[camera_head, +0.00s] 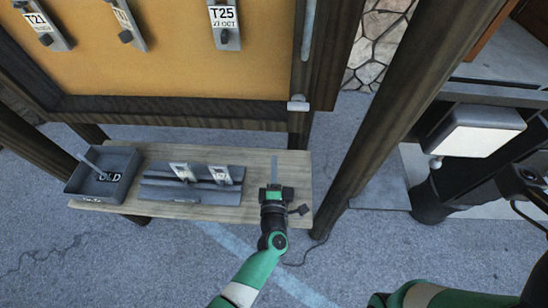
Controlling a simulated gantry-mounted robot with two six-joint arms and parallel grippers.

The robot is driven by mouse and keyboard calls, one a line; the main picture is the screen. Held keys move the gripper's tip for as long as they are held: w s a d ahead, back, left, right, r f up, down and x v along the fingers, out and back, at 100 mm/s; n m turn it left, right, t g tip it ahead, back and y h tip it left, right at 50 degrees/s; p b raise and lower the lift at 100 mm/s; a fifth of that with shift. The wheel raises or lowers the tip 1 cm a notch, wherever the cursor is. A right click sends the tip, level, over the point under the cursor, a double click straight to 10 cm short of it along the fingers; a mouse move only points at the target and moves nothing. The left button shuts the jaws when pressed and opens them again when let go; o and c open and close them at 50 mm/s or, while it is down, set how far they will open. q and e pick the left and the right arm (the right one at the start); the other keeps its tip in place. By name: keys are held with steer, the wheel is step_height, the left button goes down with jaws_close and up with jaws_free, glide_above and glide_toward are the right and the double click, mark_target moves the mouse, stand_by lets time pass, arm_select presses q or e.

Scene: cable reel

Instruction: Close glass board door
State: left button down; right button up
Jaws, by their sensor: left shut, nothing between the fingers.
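The board (180,70) fills the upper left, with an orange backing in a dark wood frame. A grey vertical strip (308,30) and a small pale fitting (298,103) sit on its right side. I cannot make out the glass or tell how far the door stands open. My left gripper (274,168) is shut and empty, over the right end of the wooden shelf, below and apart from the board's lower right corner. My right gripper is out of view; only part of that arm shows at the bottom right.
The shelf (250,207) holds a grey tray (115,160) marked OLD and a grey rack (160,192) with two tags. Tags hang on the board, one reading T25 (223,16). A thick wooden post (385,115) slants right of the shelf. A white box (480,130) stands further right.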

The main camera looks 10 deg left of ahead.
arm_select(q)
steer(key=s+d+b, duration=0.3)
steer(key=d, duration=0.7)
steer(key=shift+s, duration=0.35)
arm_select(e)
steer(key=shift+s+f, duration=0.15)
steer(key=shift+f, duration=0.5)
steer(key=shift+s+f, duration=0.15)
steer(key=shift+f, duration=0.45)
